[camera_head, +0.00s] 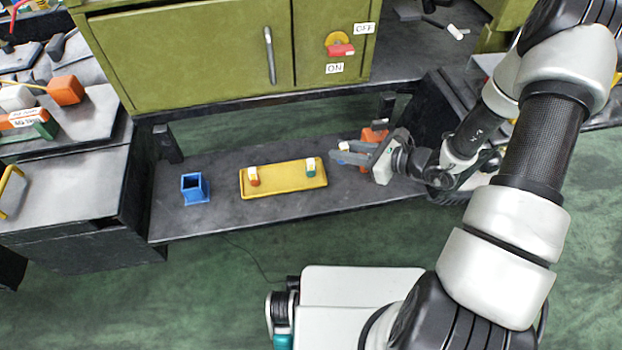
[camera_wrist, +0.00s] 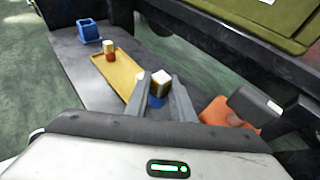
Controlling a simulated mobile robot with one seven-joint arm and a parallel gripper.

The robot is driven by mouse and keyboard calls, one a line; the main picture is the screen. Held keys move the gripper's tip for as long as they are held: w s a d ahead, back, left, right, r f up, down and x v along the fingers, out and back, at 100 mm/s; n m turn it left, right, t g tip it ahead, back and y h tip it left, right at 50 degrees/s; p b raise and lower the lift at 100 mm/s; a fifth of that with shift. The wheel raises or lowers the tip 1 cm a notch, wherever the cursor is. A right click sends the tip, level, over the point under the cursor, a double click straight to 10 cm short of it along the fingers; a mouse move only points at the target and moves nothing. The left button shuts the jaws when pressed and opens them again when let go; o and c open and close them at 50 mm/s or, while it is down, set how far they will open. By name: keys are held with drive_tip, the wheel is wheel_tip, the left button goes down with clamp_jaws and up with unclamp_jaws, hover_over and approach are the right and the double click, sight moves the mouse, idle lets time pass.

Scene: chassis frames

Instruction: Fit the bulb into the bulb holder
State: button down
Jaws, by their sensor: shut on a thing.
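My gripper (camera_head: 352,156) is shut on a small bulb (camera_head: 344,146) with a white top and a blue base. It holds this bulb over the right part of the low dark bench. In the wrist view the bulb (camera_wrist: 160,79) sits between the two grey fingers (camera_wrist: 159,97). A blue, open-topped square holder (camera_head: 194,188) stands at the bench's left and looks empty. The blue holder also shows at the upper left of the wrist view (camera_wrist: 89,31), well away from my gripper.
A yellow tray (camera_head: 283,190) lies between the blue holder and my gripper. It carries a red-based bulb (camera_head: 253,176) and a green-based bulb (camera_head: 311,167). An orange object (camera_head: 374,136) stands close behind my gripper. A green cabinet (camera_head: 190,55) overhangs the bench's back.

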wheel_tip(320, 180, down, 8)
drive_tip(key=shift+b, duration=1.1)
drive_tip(key=shift+f, duration=0.1)
drive_tip(key=c, duration=1.9)
unclamp_jaws()
drive_tip(key=shift+f, duration=0.1)
drive_tip(key=shift+c, duration=0.2)
drive_tip(key=o, duration=0.4)
